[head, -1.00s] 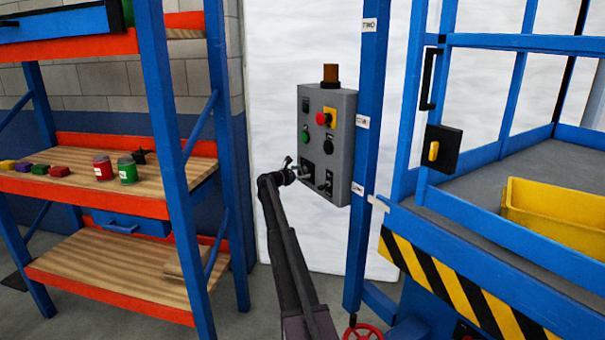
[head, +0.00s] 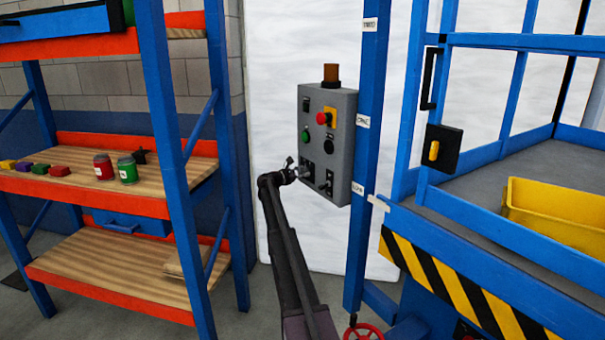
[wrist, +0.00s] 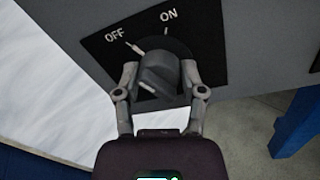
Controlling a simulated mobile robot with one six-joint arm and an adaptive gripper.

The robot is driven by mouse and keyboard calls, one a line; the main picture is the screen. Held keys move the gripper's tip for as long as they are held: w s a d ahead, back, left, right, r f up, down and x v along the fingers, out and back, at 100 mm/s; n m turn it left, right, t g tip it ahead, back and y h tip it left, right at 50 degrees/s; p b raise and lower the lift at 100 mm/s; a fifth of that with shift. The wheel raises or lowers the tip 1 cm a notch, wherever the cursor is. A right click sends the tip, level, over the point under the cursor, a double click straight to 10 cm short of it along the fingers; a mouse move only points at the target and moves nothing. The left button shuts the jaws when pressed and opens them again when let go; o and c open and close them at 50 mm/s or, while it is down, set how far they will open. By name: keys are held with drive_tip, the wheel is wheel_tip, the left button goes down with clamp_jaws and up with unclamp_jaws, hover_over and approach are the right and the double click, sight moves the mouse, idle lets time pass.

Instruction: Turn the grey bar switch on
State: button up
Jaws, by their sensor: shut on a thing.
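The grey bar switch (wrist: 158,75) sits on a black plate (wrist: 205,45) marked OFF at the left and ON at the right, each with a white tick. Its bar stands out between the two fingers of my gripper (wrist: 160,80), which is shut on it. Which tick the bar points to is not clear, as it is seen at an angle. In the head view my gripper (head: 297,171) is at the lower left of the grey control panel (head: 343,120), and the switch is small and partly hidden there.
The panel also carries a red button (head: 322,118), a green button (head: 308,132) and a second switch (head: 327,187) right of my gripper. A blue post (head: 368,130) stands close to its right. A blue and orange shelf (head: 110,185) is at the left.

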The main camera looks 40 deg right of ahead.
drive_tip(key=m, duration=0.5)
drive_tip(key=shift+d+h+b, duration=0.15)
drive_tip(key=shift+h+b, duration=0.15)
drive_tip(key=shift+b, duration=0.1)
drive_tip(key=m, duration=0.6)
drive_tip(key=shift+w+g, duration=0.1)
drive_tip(key=shift+g, duration=0.2)
drive_tip(key=shift+m, duration=0.3)
drive_tip(key=o, duration=1.1)
drive_tip(key=shift+o, duration=0.2)
drive_tip(key=shift+n, duration=0.4)
